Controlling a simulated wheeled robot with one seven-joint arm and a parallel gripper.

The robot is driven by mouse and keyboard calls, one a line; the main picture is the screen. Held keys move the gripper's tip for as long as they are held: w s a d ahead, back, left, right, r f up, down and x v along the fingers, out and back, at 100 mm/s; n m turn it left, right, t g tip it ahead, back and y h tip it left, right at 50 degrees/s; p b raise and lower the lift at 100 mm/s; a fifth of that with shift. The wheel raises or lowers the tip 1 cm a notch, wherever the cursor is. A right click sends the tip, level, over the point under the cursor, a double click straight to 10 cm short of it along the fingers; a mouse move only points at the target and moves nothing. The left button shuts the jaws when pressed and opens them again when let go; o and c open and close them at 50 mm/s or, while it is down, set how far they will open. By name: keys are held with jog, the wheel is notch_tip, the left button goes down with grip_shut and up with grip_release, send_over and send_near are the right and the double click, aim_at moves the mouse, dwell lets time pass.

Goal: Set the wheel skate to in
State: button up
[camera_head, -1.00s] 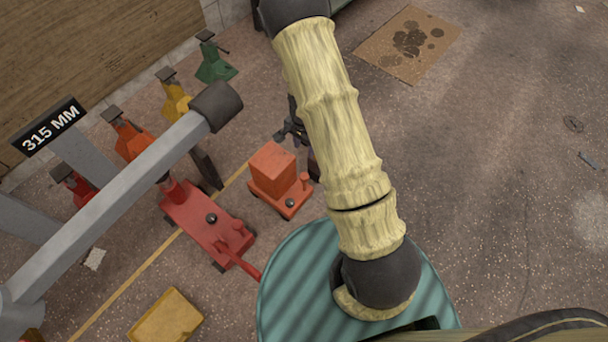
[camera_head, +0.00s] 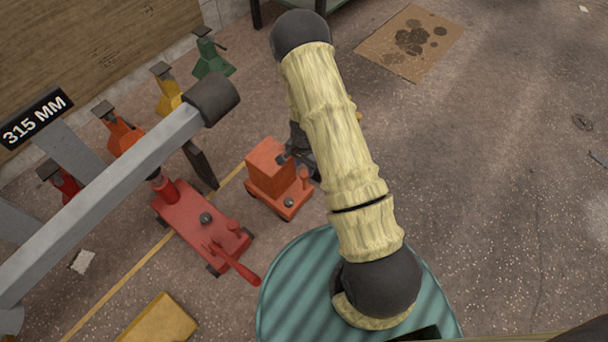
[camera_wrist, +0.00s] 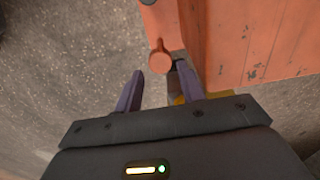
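The orange-red wheeled cart (camera_head: 275,188), which looks like the wheel skate, stands on the floor left of my arm. It has a tall block at the back, a round-topped orange peg (camera_head: 303,173) and a dark knob (camera_head: 288,203) on its low deck. My gripper (camera_wrist: 159,70) is open and empty. In the wrist view its two dark fingers point at the peg (camera_wrist: 160,60), which shows just beyond and between the tips. The block (camera_wrist: 265,40) fills the right side of that view. In the head view my gripper is partly hidden behind my arm, close beside the block.
A grey beam (camera_head: 105,200) slants above the left floor. Several coloured stands, including a green one (camera_head: 212,58), line the wall. The floor at right is mostly clear.

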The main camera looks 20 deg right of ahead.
aim_at(304, 173)
notch_tip(304, 173, down, 4)
jog(key=shift+r+b, duration=0.2)
jog(key=shift+b, duration=0.45)
jog(key=shift+c, duration=0.5)
grip_shut()
jog(key=shift+r, duration=0.1)
